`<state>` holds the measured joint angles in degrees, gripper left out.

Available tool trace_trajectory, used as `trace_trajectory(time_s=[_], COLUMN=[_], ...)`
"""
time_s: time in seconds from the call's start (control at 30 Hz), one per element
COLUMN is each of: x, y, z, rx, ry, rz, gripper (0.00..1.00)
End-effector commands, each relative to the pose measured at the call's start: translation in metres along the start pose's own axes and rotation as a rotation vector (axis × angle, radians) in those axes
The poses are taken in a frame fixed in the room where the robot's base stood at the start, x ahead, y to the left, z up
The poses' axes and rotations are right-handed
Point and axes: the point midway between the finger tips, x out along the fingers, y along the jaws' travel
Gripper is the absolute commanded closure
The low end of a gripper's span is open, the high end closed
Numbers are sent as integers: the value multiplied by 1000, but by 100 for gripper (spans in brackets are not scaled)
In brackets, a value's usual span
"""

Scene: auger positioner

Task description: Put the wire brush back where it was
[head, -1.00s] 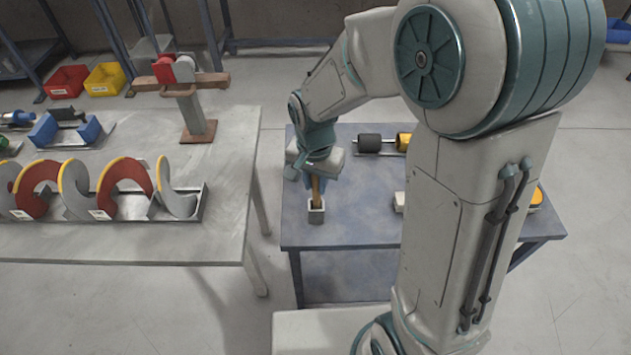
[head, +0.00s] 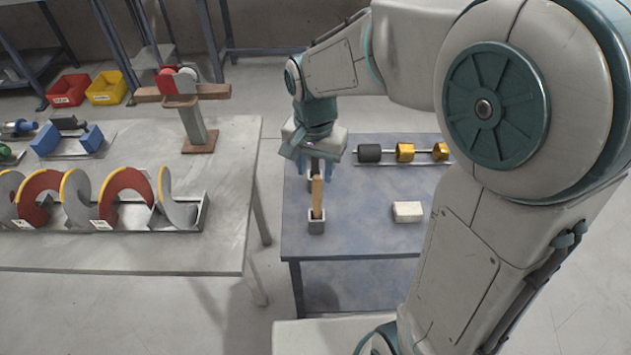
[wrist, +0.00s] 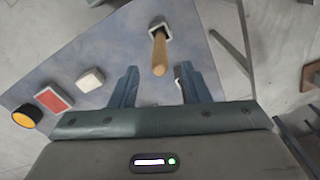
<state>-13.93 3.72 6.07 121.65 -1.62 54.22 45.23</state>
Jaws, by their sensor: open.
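The wire brush (head: 317,194) stands upright in a small grey square holder (head: 316,227) near the front left of the blue table. Only its wooden handle shows; its lower end is hidden in the holder. In the wrist view the brush handle (wrist: 159,55) rises from the holder (wrist: 158,26) towards the camera. My gripper (head: 318,170) is above and behind the handle, apart from it. In the wrist view my gripper (wrist: 160,88) has its two blue fingers spread wide, with nothing held between them.
On the blue table (head: 350,235) are a white block (head: 407,211) and a rack with a black roller (head: 369,153) and golden rollers (head: 405,152). The grey table (head: 120,250) at left carries red and grey auger pieces (head: 120,190) and a post stand (head: 195,125).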

Motion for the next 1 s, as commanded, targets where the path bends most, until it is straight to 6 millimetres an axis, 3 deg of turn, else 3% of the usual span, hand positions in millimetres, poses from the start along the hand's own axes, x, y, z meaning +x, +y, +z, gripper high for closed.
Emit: trace_trajectory(time_s=[0.2, 0.47, 0.57, 0.8, 1.0], x=[-31, -39, -44, -50, -44], y=[0, 7, 29, 107, 148], z=[0, 1, 3, 26, 47], rx=[0, -12, -52, -234, -358], ry=[0, 7, 31, 131, 199], rz=[-1, -5, -18, -54, -62], gripper=[58, 58, 58, 58, 58])
